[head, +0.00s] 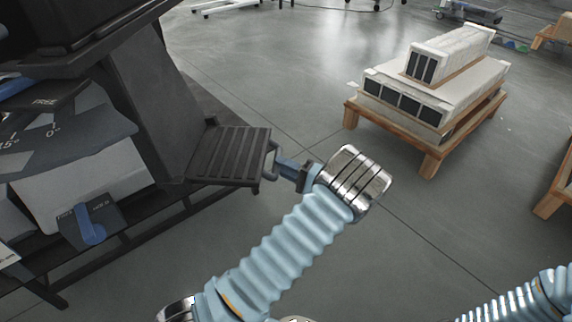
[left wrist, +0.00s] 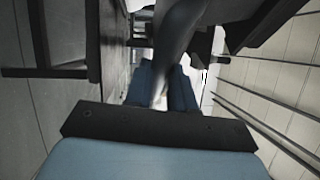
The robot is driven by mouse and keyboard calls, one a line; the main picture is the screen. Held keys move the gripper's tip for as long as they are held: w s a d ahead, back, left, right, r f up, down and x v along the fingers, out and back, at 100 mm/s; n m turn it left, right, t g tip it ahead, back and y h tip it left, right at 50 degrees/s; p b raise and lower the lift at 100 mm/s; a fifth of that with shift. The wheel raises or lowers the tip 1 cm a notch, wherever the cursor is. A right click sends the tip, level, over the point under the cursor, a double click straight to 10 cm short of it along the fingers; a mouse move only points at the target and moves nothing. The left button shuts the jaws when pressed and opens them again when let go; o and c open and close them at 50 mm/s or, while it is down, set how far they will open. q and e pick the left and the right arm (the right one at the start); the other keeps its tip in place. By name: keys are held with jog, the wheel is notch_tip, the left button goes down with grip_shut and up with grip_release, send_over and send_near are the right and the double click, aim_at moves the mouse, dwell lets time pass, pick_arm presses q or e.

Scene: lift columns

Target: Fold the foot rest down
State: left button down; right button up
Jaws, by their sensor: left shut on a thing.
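The foot rest (head: 232,153) is a dark ribbed plate in the head view. It sticks out about level from the side of a dark column, with a looped handle (head: 270,161) at its outer edge. My left gripper (head: 281,162) is at that handle, its blue fingers shut on it. In the left wrist view, a grey bar (left wrist: 174,55) runs between the blue fingers (left wrist: 161,90). The fingers partly hide the handle. Of my right arm, only a ribbed light blue part shows at the lower right; its gripper is out of view.
The dark column (head: 150,105) rises behind the foot rest, with a dark base rail (head: 130,242) below. A wooden pallet (head: 432,160) with stacked pale blocks (head: 425,85) stands at upper right. The grey floor between is clear.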

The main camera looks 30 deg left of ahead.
pick_arm(q)
jog(key=shift+f, duration=0.3)
jog(key=c, duration=1)
grip_release()
jog(key=shift+o, duration=0.2)
jog(key=d+f, duration=0.1)
jog(key=d, duration=1.2)
jog(key=shift+d+f+p, duration=0.35)
jog(key=shift+f, duration=0.05)
